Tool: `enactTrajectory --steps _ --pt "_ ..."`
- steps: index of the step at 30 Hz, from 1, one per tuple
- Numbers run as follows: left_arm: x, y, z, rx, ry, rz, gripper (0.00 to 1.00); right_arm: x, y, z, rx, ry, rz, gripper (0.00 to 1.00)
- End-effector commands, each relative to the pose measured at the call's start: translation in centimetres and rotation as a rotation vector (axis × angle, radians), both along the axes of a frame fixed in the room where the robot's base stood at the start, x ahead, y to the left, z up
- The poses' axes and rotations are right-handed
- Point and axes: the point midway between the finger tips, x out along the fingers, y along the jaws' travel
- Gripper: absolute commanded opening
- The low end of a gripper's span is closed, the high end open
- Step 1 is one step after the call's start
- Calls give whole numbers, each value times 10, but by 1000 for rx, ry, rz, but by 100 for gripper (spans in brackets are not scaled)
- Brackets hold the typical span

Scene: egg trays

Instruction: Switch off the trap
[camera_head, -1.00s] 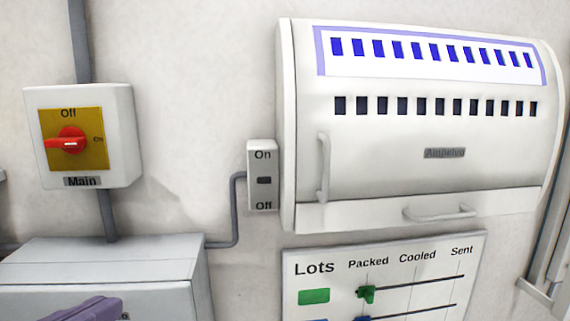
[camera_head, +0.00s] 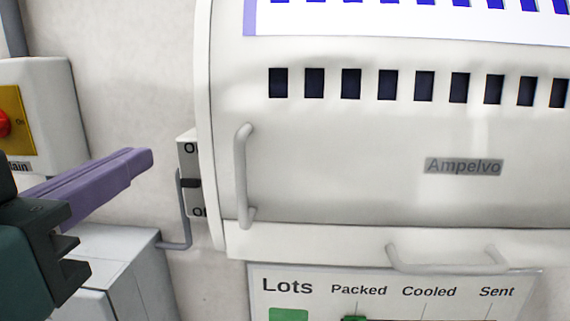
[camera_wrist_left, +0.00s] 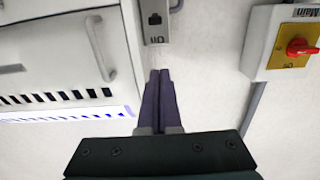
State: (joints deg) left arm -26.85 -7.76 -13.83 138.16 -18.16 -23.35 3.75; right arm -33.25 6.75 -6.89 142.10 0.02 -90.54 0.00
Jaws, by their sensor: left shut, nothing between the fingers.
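The trap is a white wall unit labelled Ampelvo (camera_head: 330,185), with an upper row of bright blue slots and a lower row of dark ones. Its small switch box (camera_head: 190,158) is on the wall at its left, marked On above and Off below, with a dark rocker (camera_head: 192,183). I cannot tell which way the rocker is tipped. My left gripper (camera_head: 143,160) is shut and empty, its purple fingers pointing toward the box from the left. In the left wrist view the switch box (camera_wrist_left: 156,29) is upside down, just beyond the fingertips (camera_wrist_left: 160,72), with the On end nearest and a gap between.
A Main switch box with a red knob (camera_head: 3,124) is at the left edge. A grey cabinet (camera_head: 125,275) stands below. A vertical handle (camera_head: 242,175) juts from the trap close to the switch. A Lots board (camera_head: 400,290) hangs underneath.

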Motion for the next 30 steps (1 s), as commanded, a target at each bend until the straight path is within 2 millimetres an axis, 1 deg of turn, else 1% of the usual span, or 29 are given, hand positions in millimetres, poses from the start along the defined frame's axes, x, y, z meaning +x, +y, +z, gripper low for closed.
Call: enactTrajectory --steps 5,8,20,22,24,27,30 --pt "12 0 0 1 -3 0 0 0 0 -2 1 1 0 50" --pt "27 -1 0 0 -4 0 0 0 0 -3 1 1 0 50" --pt "100 -4 -3 1 -3 0 0 0 0 -23 0 0 0 50" --pt "97 -3 -20 0 3 0 0 0 0 -38 0 -2 0 50" --pt "93 -3 -29 0 4 0 0 0 0 -46 -1 -1 0 50" --pt "89 -3 -36 0 3 1 0 0 0 -55 -1 0 0 50" --pt "87 -3 -40 0 2 1 0 0 0 -59 -2 1 0 50"
